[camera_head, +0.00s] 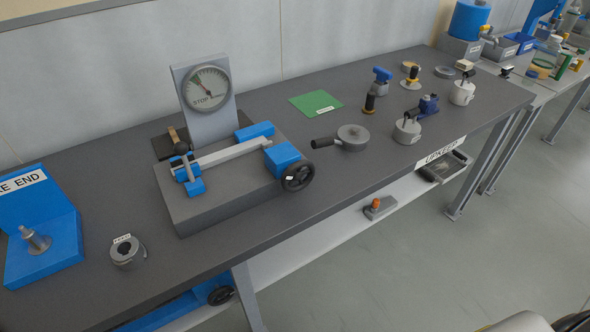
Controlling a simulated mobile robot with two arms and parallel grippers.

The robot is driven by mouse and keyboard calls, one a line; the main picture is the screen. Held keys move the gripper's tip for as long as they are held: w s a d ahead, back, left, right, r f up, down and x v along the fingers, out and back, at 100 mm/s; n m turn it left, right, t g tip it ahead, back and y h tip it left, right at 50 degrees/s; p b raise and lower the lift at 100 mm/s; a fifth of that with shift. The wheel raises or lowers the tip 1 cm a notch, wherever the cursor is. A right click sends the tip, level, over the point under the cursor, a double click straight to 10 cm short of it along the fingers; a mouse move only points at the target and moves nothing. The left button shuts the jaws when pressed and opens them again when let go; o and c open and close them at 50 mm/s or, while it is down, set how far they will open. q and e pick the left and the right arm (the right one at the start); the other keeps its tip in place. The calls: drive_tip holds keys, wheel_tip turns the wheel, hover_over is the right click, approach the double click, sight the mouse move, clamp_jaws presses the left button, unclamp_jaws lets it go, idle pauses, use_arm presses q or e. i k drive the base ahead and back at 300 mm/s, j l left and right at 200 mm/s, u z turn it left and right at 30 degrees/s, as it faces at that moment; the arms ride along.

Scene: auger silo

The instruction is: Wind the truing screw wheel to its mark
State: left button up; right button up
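A black handwheel (299,176), which looks like the truing screw wheel, sits on the right end of a grey fixture (222,203) on the bench. A small white spot shows on the wheel near its hub; I cannot tell if it is the mark. A blue block (281,158) sits behind the wheel, with a pale bar (230,154) running left from it to a lever clamp (184,160). A round dial (206,88) marked STOP stands on an upright plate behind; its fine scale is too small to read. Neither of my grippers is in view.
A shelf (345,222) runs below. Open floor (420,270) lies in front.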

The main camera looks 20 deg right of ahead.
sight(293, 172)
drive_tip(key=k+l+z, duration=0.1)
drive_tip(key=z, duration=0.3)
drive_tip(key=k+l+z, duration=0.2)
drive_tip(key=z, duration=0.15)
drive_tip(key=k+l+z, duration=0.15)
drive_tip(key=z, duration=0.25)
